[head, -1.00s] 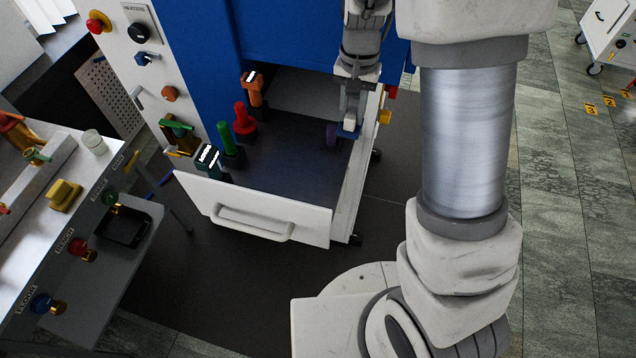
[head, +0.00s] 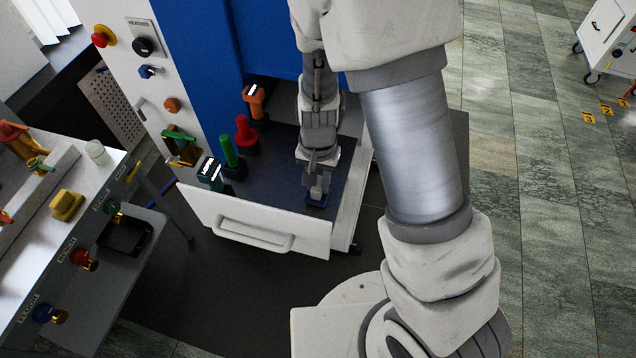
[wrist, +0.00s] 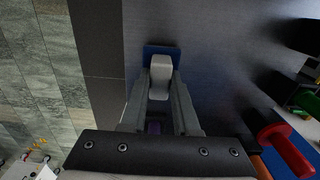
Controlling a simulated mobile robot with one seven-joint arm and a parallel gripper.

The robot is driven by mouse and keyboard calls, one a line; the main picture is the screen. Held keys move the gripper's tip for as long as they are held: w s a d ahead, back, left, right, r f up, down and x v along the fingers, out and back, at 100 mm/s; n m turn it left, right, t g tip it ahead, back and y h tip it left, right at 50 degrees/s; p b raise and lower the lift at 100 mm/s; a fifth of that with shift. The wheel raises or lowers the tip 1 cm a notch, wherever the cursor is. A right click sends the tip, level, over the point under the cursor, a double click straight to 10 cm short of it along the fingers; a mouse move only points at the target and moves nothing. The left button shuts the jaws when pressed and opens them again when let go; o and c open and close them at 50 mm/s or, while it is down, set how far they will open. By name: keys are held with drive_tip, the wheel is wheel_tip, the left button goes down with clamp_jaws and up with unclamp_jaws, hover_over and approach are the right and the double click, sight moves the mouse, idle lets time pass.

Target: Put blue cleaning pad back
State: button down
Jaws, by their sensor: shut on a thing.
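The blue cleaning pad (head: 316,201) has a flat blue base and a pale grip. My gripper (head: 319,184) is shut on the pale grip, with the pad below the fingertips. The pad is over the front right part of the open drawer (head: 265,178); I cannot tell whether it touches the drawer floor. In the wrist view the blue base (wrist: 162,49) shows beyond the fingers of my gripper (wrist: 160,88), with the pale grip between them.
On the drawer's left side stand a green-handled tool (head: 229,151), a red one (head: 243,130), an orange one (head: 254,99) and a dark labelled one (head: 211,171). A side bench (head: 75,225) stands left.

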drive_tip(key=shift+f, duration=0.55)
drive_tip(key=c, duration=0.7)
unclamp_jaws()
drive_tip(key=shift+o, duration=0.2)
wheel_tip(320, 180, up, 12)
drive_tip(key=p, duration=0.1)
drive_tip(key=s+d+r+n+t, duration=0.2)
drive_tip(key=s+d+r, duration=0.3)
drive_tip(key=r, duration=0.5)
drive_tip(key=s+d+r+n+t, duration=0.2)
drive_tip(key=s+d+r, duration=0.3)
drive_tip(key=r, duration=0.5)
drive_tip(key=shift+s+d+t, duration=0.35)
drive_tip(key=shift+s+t, duration=0.45)
drive_tip(key=shift+s, duration=0.35)
